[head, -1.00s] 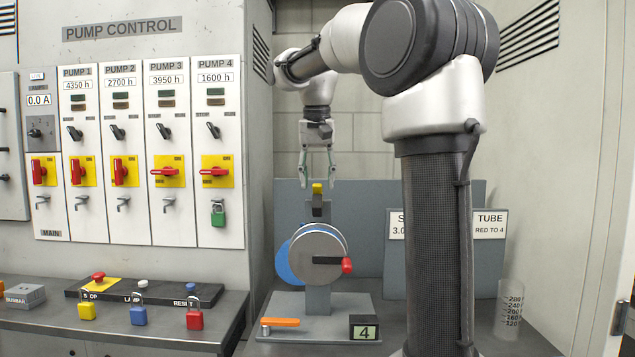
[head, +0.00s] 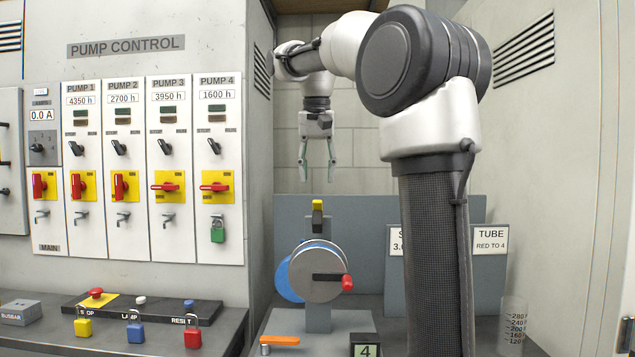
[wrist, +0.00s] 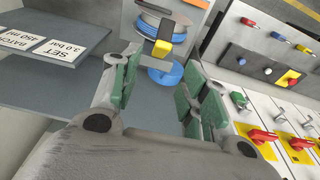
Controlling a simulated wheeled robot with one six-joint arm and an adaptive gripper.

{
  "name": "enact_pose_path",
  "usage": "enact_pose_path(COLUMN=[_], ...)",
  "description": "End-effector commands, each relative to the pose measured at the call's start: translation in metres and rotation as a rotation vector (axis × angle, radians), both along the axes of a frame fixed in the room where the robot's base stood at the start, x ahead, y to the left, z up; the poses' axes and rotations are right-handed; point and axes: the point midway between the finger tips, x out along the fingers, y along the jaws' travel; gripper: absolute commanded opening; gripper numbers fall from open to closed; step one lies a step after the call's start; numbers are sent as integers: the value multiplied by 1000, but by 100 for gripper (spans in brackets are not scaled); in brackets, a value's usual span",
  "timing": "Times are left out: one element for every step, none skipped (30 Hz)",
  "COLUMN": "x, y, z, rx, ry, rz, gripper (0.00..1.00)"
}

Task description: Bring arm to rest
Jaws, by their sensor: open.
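My gripper (head: 317,178) hangs fingers down in the head view, above the pump rig and clear of it. Its two green-padded fingers are apart with nothing between them; they also show in the wrist view (wrist: 155,98). Below it stands the rig's grey upright with a yellow-topped block (head: 317,206). The rig has a round grey disc (head: 316,272) with a red-knobbed crank (head: 347,283), and a blue ring behind it. In the wrist view the yellow block (wrist: 162,49) lies beyond the fingertips, apart from them.
The pump control panel (head: 150,165) stands left, with red switches and a green padlock (head: 217,230) under pump 4. Several padlocks and buttons sit on the lower left bench. An orange lever (head: 280,341) and a number 4 block (head: 364,349) lie in front; a graduated tube (head: 513,325) stands right.

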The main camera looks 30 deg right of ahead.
Motion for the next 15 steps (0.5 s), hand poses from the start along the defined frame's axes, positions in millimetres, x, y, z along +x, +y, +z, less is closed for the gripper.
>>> enact_pose_path(x=[0,-1,-1,-1,-1,-1,-1,-1,-1,-1,-1,-1,-1,-1,-1], y=[0,1,1,1,1,1,1,1,1,1,1,1,1,1,1], z=[3,5,6,7,7,8,8,7,7,7,7,7,7,7,7], rx=[0,0,0,0,0,0,0,0,0,0,0,0,0,0,0], ry=[0,0,0,0,0,0,0,0,0,0,0,0,0,0,0], rz=[0,0,0,0,0,0,0,0,0,0,0,0,0,0,0], gripper=[45,45,45,45,45,45,45,45,45,45,45,45,45,45,45])
